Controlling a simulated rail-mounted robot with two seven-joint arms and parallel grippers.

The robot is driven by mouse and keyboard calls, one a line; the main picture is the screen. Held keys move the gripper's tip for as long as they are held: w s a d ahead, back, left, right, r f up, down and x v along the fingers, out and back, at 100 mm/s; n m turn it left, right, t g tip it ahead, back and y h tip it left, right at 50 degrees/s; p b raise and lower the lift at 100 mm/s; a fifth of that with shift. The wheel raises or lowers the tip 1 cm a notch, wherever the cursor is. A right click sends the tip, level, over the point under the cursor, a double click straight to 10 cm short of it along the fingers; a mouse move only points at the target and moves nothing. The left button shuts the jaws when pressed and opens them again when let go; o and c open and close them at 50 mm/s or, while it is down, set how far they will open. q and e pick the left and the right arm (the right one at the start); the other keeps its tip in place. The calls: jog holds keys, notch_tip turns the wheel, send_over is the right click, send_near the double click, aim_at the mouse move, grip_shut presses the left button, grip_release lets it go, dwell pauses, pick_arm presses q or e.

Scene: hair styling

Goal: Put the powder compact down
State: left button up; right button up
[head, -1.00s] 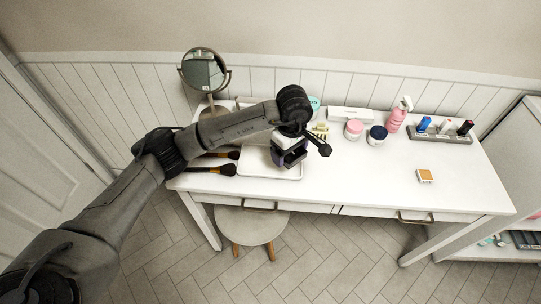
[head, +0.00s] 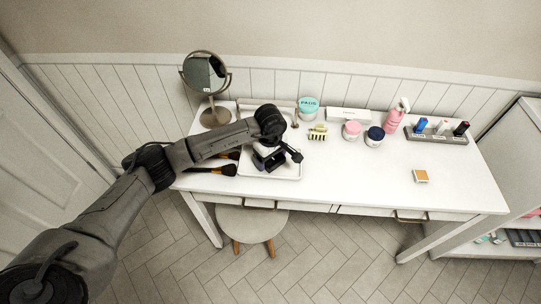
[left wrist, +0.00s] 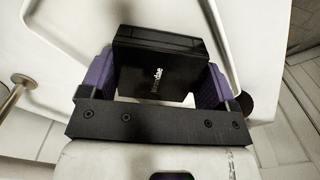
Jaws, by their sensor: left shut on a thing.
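The powder compact is a black, box-like case (left wrist: 158,68) with pale lettering, held between the purple finger pads in the left wrist view. My left gripper (head: 268,161) is shut on it, over the white tray (head: 286,176) on the table's left part. In the head view the compact is hard to tell from the dark gripper. The white tray surface (left wrist: 55,50) fills much of the left wrist view behind the compact. I cannot tell whether the compact touches the tray. My right gripper is not in view.
A round mirror (head: 206,76) stands behind left, with brushes (head: 222,170) left of the tray. A teal jar (head: 309,108), striped clip (head: 318,132), pink jar (head: 352,130) and navy jar (head: 375,136) stand right of it.

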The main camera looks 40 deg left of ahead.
pick_arm(q)
jog(key=shift+f, duration=0.2)
jog(key=o, duration=0.8)
jog(key=shift+r, duration=0.1)
jog(key=shift+r, duration=0.2)
notch_tip(320, 180, up, 12)
jog(key=shift+f+b, duration=0.15)
jog(key=shift+b, duration=1.05)
